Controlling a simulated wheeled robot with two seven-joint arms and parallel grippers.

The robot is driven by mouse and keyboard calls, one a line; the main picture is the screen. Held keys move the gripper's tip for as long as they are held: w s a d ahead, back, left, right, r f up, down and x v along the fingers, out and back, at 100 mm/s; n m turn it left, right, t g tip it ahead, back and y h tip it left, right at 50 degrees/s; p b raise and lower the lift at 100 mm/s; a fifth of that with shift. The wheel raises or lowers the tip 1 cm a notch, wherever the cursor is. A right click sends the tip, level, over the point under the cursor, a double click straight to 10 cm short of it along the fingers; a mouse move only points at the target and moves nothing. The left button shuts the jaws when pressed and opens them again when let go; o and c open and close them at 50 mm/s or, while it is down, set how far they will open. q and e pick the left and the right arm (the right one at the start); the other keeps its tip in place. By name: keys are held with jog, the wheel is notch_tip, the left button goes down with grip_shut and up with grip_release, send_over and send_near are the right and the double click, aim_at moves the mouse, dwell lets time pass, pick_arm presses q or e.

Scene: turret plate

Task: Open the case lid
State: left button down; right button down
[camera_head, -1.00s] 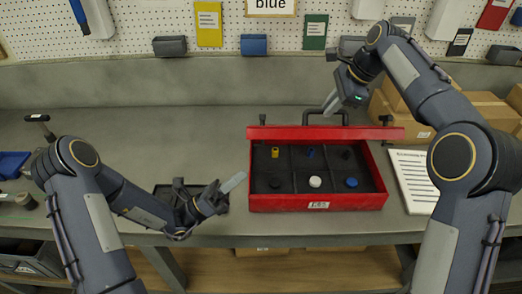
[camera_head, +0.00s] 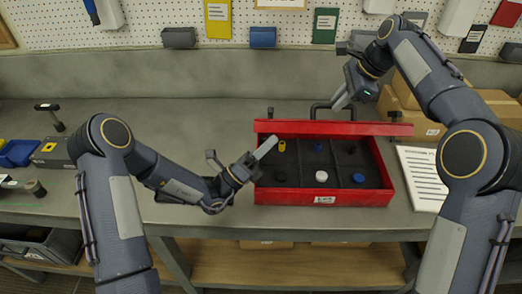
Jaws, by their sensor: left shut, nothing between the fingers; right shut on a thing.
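The red case (camera_head: 323,198) stands on the bench right of centre, its compartments open to view. Its red lid (camera_head: 375,129) is raised at the back of the case and shows as a narrow strip. A dark handle (camera_head: 315,108) sticks out beyond the lid's upper edge. My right gripper (camera_head: 338,104) is shut on the handle; its fingertips are partly hard to make out. My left gripper (camera_head: 270,145) is shut and empty, its tips at the left end of the case just below the lid. I cannot tell whether it touches the lid.
A printed sheet (camera_head: 422,175) and cardboard boxes (camera_head: 425,120) are on the right.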

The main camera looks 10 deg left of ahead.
jog(key=shift+w+d+f, duration=0.1)
jog(key=shift+w+f, duration=0.05)
jog(key=shift+f, duration=0.35)
pick_arm(q)
jog(key=shift+w+a+r, duration=0.2)
jog(key=shift+w+r, duration=0.5)
pick_arm(e)
jog(key=shift+w+f, duration=0.1)
jog(key=c, duration=1.4)
grip_release()
pick_arm(q)
jog(key=shift+w, duration=0.1)
